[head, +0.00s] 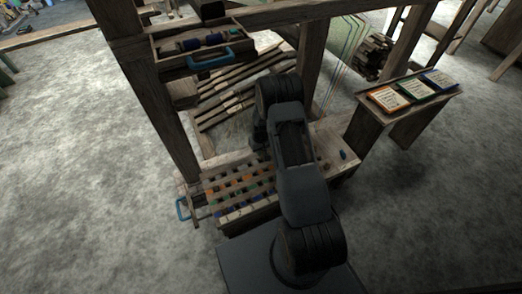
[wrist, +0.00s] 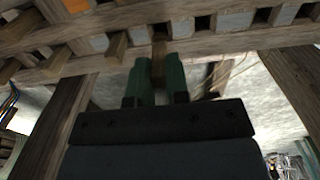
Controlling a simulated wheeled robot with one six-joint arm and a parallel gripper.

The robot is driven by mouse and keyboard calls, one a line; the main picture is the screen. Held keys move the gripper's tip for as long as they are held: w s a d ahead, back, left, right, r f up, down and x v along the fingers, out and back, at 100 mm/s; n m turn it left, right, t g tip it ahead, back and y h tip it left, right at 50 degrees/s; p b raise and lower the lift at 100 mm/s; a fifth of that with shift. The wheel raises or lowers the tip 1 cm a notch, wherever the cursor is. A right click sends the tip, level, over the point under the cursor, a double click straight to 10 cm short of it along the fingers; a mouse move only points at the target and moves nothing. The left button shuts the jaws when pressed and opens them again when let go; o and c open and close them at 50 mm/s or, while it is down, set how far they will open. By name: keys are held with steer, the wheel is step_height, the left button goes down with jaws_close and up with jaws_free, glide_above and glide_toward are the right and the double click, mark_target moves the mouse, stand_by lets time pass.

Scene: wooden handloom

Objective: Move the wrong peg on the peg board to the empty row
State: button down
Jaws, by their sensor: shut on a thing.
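The peg board (head: 222,187) lies low on the loom's front in the head view, with rows of small orange, green and blue squares or pegs. My arm covers its right part. In the wrist view a slotted wooden frame (wrist: 225,42) with grey squares and one orange square crosses the top. My gripper (wrist: 158,75) has two green fingers, shut on a brown wooden peg (wrist: 159,50) between their tips. The peg's upper end meets the frame; I cannot tell whether it is seated. My fingertips are hidden in the head view.
A tray with a blue handle (head: 210,60) holds dark spools at the upper left. Another blue handle (head: 182,208) sits left of the board. A side shelf (head: 408,92) holds several coloured cards. Loom posts stand around the arm. Open floor (head: 90,150) lies left.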

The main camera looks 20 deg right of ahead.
steer(key=shift+f+b, duration=1.4)
steer(key=shift+f, duration=0.55)
steer(key=c, duration=1)
jaws_free()
steer(key=shift+c, duration=0.2)
steer(key=shift+r, duration=0.1)
step_height(320, 180, up, 14)
steer(key=p, duration=0.4)
steer(key=shift+f+p, duration=0.2)
steer(key=shift+p, duration=0.2)
